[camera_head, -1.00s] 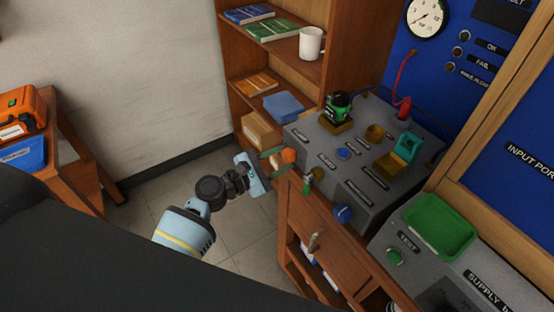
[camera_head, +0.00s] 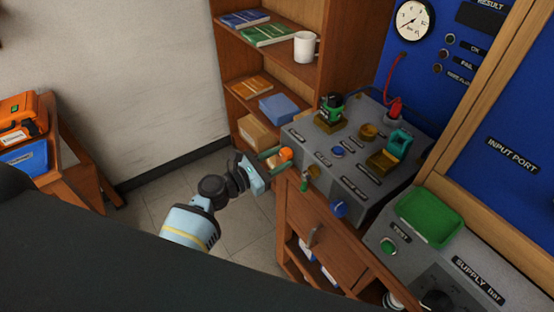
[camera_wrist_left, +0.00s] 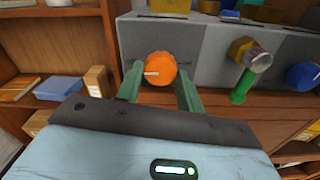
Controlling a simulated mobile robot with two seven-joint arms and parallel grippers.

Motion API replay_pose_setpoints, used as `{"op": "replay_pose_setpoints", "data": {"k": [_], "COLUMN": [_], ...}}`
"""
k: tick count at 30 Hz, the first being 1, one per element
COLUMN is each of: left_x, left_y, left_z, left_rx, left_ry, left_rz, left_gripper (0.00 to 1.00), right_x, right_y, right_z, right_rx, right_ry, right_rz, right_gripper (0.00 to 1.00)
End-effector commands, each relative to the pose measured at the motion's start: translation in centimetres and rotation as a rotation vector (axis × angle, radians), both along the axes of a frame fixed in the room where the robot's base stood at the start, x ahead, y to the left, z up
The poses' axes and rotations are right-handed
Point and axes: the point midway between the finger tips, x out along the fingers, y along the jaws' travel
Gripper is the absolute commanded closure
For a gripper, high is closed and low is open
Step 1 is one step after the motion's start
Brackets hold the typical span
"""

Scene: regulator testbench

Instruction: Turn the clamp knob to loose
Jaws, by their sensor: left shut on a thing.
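The orange clamp knob (camera_head: 286,153) is on the front left of the grey test bench (camera_head: 337,185). In the left wrist view the knob (camera_wrist_left: 160,67) is round, with a white mark pointing left. My left gripper (camera_head: 274,158) reaches it from the left, its green fingers on either side of the knob. In the left wrist view the gripper (camera_wrist_left: 160,78) is shut on the knob, which shows between the fingertips. My right gripper is not in view.
A brass fitting with a green handle (camera_wrist_left: 240,86) and a blue knob (camera_head: 338,208) stick out right of the orange knob. A wooden shelf (camera_head: 262,95) with books, boxes and a white mug (camera_head: 305,46) stands behind. The floor left of the bench is clear.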

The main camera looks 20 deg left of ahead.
Motion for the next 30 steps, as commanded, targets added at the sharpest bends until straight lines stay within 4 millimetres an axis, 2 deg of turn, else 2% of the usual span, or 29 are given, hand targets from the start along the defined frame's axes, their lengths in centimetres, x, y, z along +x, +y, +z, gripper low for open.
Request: {"op": "replay_pose_setpoints", "data": {"k": [7, 8, 12, 23, 30], "left_x": [0.0, 0.0, 0.0, -0.3, -2.9], "left_y": [0.0, 0.0, 0.0, 0.2, 2.2], "left_z": [0.0, 0.0, 0.0, -0.1, -0.3], "left_rx": [-0.004, -0.004, -0.003, -0.001, -0.001], "left_ry": [0.001, 0.001, 0.001, 0.0, 0.004], "left_rz": [0.002, 0.002, 0.001, 0.001, 0.001], "left_gripper": [0.85, 0.6, 0.42, 0.41, 0.41], "right_x": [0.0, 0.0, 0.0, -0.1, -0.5], "right_y": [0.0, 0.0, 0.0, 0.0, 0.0], "right_z": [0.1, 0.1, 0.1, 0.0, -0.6], "right_rx": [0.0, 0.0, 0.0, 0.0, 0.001], "right_ry": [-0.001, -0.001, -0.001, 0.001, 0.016], "right_rz": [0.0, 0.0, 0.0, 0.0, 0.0], "right_gripper": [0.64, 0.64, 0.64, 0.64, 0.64]}}
